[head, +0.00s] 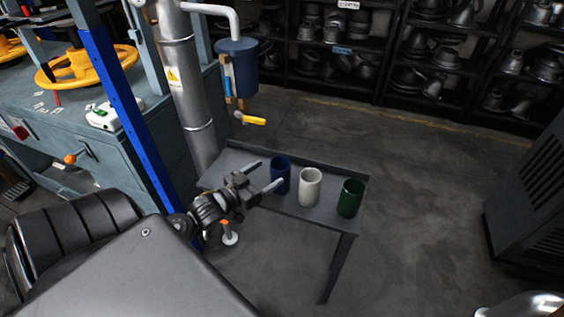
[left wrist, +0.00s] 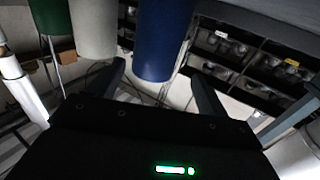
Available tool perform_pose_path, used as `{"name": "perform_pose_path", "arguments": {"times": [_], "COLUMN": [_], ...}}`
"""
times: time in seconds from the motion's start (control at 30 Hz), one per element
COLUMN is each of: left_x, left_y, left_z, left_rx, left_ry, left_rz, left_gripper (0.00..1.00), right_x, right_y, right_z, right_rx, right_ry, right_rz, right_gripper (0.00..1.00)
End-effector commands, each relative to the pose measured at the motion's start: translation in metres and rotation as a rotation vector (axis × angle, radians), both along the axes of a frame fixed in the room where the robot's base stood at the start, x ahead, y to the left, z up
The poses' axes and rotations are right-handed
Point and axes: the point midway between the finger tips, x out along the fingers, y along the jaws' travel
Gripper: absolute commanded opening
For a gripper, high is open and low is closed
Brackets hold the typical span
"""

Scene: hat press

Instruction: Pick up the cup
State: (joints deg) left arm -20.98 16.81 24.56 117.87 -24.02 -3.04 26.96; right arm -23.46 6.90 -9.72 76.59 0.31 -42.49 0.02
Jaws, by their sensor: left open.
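A dark blue cup (head: 281,177), a white cup (head: 310,188) and a green cup (head: 351,199) stand upright in a row on a small grey table (head: 323,217). My left gripper (head: 268,174) is open and empty, low beside the blue cup on its left, with its fingers pointing at it. In the left wrist view the blue cup (left wrist: 164,38) shows between and beyond the two open fingers (left wrist: 160,90). The white cup (left wrist: 94,28) and green cup (left wrist: 50,16) are off to the left there. My right gripper is not visible.
The table has a raised back edge. A grey pipe (head: 188,90) and a blue post (head: 125,110) stand left of it. A yellow-handled item (head: 250,119) hangs behind it. Shelves (head: 440,50) of metal forms line the back.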

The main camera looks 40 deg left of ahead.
Motion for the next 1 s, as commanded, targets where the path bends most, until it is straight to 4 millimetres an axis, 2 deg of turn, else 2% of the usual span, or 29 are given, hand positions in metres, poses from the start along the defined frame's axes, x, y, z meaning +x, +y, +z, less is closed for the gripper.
{"name": "perform_pose_path", "arguments": {"times": [0.1,0.4,0.7,1.0], "left_x": [0.016,0.029,0.068,0.074], "left_y": [-0.002,-0.007,-0.019,-0.020], "left_z": [0.000,0.001,0.005,0.005], "left_rx": [-0.001,-0.001,-0.001,0.000], "left_ry": [-0.001,0.001,0.000,0.002], "left_rz": [0.000,-0.004,-0.004,-0.004], "left_gripper": [0.77,0.77,0.77,0.77], "right_x": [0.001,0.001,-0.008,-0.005], "right_y": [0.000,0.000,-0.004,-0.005], "right_z": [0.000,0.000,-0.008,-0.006], "right_rx": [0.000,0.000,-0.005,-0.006], "right_ry": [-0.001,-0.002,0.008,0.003], "right_rz": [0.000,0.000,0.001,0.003], "right_gripper": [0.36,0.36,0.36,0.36]}}
